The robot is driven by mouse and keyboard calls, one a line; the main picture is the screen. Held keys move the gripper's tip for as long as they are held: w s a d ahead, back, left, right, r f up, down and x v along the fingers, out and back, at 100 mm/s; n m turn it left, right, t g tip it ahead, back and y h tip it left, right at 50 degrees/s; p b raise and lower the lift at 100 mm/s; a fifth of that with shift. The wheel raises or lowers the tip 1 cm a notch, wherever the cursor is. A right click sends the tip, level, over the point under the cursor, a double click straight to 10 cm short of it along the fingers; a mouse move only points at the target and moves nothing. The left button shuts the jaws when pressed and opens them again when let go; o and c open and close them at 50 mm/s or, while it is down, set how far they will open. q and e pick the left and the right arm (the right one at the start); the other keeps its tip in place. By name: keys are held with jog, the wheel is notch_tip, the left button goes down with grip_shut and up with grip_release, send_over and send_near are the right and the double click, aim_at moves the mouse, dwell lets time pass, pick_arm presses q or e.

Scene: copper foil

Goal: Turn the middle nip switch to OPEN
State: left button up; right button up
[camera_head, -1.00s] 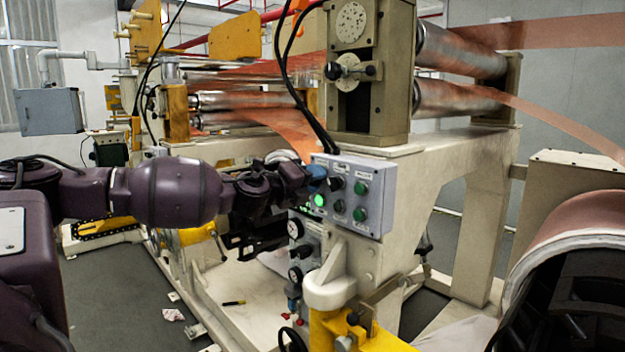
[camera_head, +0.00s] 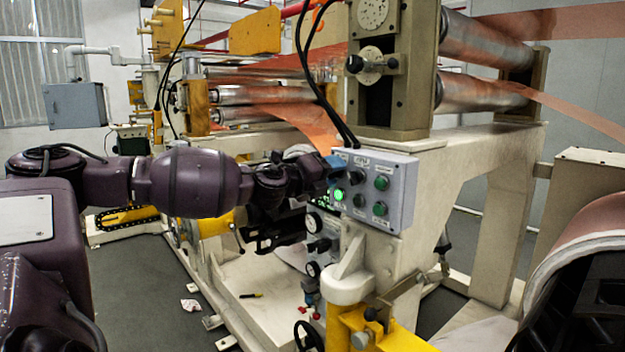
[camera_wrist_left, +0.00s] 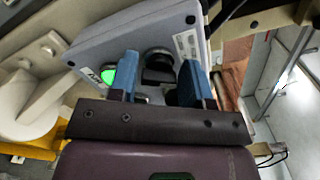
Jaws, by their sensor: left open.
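The grey control box (camera_head: 398,193) is fixed on the front of the machine frame. It carries black switches and green buttons in two rows, with one green lamp (camera_head: 338,194) lit at the lower left. A black switch (camera_head: 357,177) shows in the upper row, just right of my left gripper (camera_head: 335,164). In the left wrist view my gripper (camera_wrist_left: 161,80) is open, its blue fingers on either side of a black knob (camera_wrist_left: 158,66). I cannot tell whether they touch it, which switch it is, or its label. The box's upper left is hidden by the gripper.
Black cables (camera_head: 322,85) run down to the top of the box. Gauges (camera_head: 313,221) and a yellow bracket (camera_head: 385,335) sit below it. Rollers (camera_head: 485,45) with copper foil are above, and a large roll (camera_head: 575,240) is at the right.

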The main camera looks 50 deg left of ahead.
pick_arm(q)
jog(key=s+b, duration=0.2)
jog(key=b, duration=0.1)
jog(key=shift+s+f+b, duration=0.25)
jog(key=shift+f+b, duration=0.05)
jog(key=shift+f, duration=0.05)
jog(key=s+p, duration=0.3)
jog(key=shift+s+r+p, duration=0.2)
jog(key=shift+s+p, duration=0.15)
jog(key=shift+p, duration=0.05)
send_near(331, 174)
jog(key=shift+r+p, duration=0.2)
jog(key=shift+p, duration=0.1)
pick_arm(e)
jog(key=shift+s, duration=0.15)
